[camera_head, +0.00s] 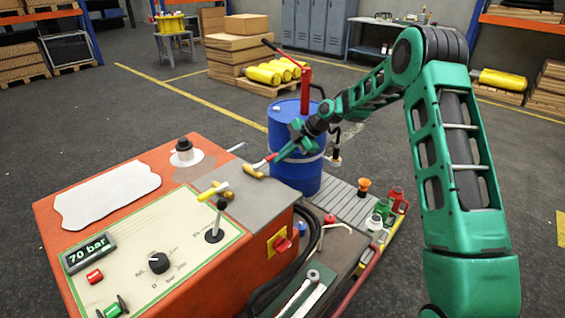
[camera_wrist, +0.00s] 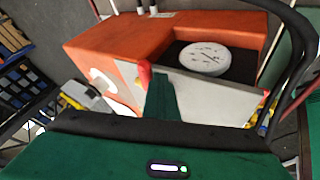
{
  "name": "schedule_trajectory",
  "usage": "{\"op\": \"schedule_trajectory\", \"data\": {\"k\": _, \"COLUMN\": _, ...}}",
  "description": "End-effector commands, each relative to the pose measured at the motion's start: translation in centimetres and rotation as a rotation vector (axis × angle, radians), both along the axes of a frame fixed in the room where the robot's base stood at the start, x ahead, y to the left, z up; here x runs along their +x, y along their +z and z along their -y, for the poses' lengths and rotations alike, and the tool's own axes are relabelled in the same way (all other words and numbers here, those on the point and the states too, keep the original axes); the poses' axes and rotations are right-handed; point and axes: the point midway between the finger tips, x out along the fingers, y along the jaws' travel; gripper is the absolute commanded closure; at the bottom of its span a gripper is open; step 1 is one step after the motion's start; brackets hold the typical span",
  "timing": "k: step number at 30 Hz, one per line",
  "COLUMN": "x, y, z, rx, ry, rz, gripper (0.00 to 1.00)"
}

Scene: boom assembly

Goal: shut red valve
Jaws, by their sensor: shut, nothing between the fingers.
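The red valve handle (camera_head: 262,163) is a short red lever on a brass body (camera_head: 251,172), at the right rear of the orange machine's top. My green gripper (camera_head: 279,156) reaches down from the right, with its tip right by the outer end of the lever. Whether they touch cannot be told. In the wrist view my gripper (camera_wrist: 160,84) shows as a narrow shut green shape. A rounded red end (camera_wrist: 145,74) shows beside its tip; which part it belongs to is unclear. Nothing shows held between the fingers.
A yellow-handled valve (camera_head: 213,190) and a black-knobbed lever (camera_head: 220,207) stand nearby on the orange machine (camera_head: 235,270). Its display (camera_head: 88,252) reads 70 bar. A blue drum (camera_head: 290,172) with a red pump (camera_head: 306,88) stands close behind my gripper. Bottles (camera_head: 383,208) crowd the right side.

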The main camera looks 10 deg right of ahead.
Motion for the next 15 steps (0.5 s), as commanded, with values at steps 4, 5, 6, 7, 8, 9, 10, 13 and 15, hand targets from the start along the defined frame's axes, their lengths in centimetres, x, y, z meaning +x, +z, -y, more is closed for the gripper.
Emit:
{"op": "schedule_trajectory", "data": {"k": 4, "x": 0.7, "y": 0.0, "z": 0.0, "rx": -0.001, "ry": 0.016, "rz": 0.001, "gripper": 1.0}}
{"op": "schedule_trajectory", "data": {"k": 5, "x": 0.9, "y": 0.0, "z": -0.1, "rx": -0.001, "ry": 0.016, "rz": 0.001, "gripper": 1.0}}
{"op": "schedule_trajectory", "data": {"k": 6, "x": 1.0, "y": 0.0, "z": -0.1, "rx": 0.0, "ry": 0.015, "rz": 0.001, "gripper": 1.0}}
{"op": "schedule_trajectory", "data": {"k": 7, "x": 1.1, "y": 0.0, "z": -0.1, "rx": 0.0, "ry": 0.014, "rz": 0.001, "gripper": 1.0}}
{"op": "schedule_trajectory", "data": {"k": 8, "x": 1.1, "y": 0.0, "z": -0.1, "rx": 0.0, "ry": 0.014, "rz": 0.001, "gripper": 1.0}}
{"op": "schedule_trajectory", "data": {"k": 9, "x": 1.2, "y": 0.0, "z": -0.1, "rx": -0.001, "ry": 0.013, "rz": 0.0, "gripper": 1.0}}
{"op": "schedule_trajectory", "data": {"k": 10, "x": 1.3, "y": 0.1, "z": -0.1, "rx": 0.0, "ry": 0.012, "rz": 0.001, "gripper": 1.0}}
{"op": "schedule_trajectory", "data": {"k": 13, "x": 1.5, "y": 0.1, "z": -0.1, "rx": 0.0, "ry": 0.011, "rz": 0.003, "gripper": 1.0}}
{"op": "schedule_trajectory", "data": {"k": 15, "x": 1.6, "y": 0.1, "z": -0.1, "rx": 0.0, "ry": 0.01, "rz": 0.004, "gripper": 1.0}}
